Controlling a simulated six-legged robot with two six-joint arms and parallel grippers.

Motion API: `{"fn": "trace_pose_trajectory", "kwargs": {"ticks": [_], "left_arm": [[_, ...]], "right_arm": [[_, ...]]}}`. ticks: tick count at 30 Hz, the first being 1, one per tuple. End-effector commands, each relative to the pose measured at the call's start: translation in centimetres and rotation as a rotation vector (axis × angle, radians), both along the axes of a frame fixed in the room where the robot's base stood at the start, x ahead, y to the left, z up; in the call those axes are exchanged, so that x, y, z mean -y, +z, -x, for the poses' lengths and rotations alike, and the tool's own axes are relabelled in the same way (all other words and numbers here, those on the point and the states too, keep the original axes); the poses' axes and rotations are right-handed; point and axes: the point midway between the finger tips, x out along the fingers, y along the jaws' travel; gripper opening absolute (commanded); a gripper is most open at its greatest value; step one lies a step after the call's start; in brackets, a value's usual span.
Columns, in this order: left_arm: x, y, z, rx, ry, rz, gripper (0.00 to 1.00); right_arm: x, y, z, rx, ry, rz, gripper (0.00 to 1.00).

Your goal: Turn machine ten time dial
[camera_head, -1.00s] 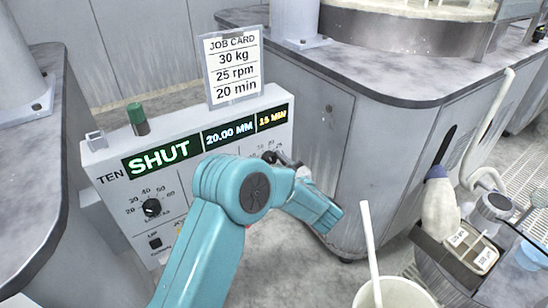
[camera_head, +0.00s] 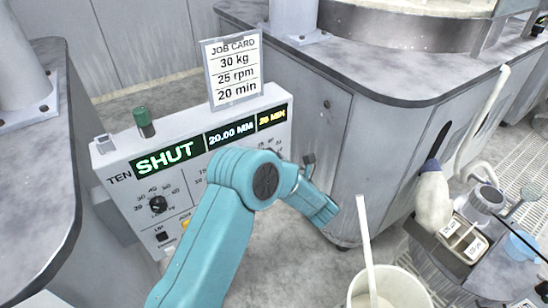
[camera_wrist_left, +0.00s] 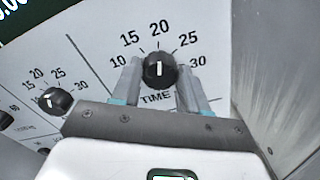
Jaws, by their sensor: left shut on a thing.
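Machine ten's panel (camera_head: 120,182) shows SHUT, 20.00 MM and a yellow minutes readout (camera_head: 271,118) whose digits are blurred. The black time dial (camera_wrist_left: 159,69) is in the left wrist view, its white mark pointing up towards 20 on a scale from 10 to 30. My left gripper (camera_wrist_left: 160,78) is shut on the dial, one finger on each side. In the head view my teal left arm covers the time dial and most of the gripper. My right gripper is not in view.
Another dial (camera_wrist_left: 55,101) is left of the gripper in the wrist view. A grey cabinet (camera_head: 318,125) stands close right; a white bucket (camera_head: 388,287) is at front.

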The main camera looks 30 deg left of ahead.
Motion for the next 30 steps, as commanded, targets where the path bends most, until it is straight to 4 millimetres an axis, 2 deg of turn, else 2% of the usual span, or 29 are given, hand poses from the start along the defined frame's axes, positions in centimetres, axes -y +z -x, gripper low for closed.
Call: {"fn": "trace_pose_trajectory", "kwargs": {"ticks": [18, 19, 21, 30], "left_arm": [[0.03, -0.28, 0.09, -0.041, 0.001, -0.013, 0.13], [0.03, -0.27, 0.09, -0.041, 0.001, -0.013, 0.54], [0.02, -0.25, 0.07, -0.04, 0.001, -0.013, 0.69], [0.18, -0.1, 0.07, -0.037, 0.0, -0.014, 0.69]], "right_arm": [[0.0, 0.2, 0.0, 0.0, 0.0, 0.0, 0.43], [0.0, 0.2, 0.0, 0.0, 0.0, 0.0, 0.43], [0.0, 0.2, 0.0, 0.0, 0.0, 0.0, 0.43], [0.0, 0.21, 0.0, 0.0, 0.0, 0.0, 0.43]]}}
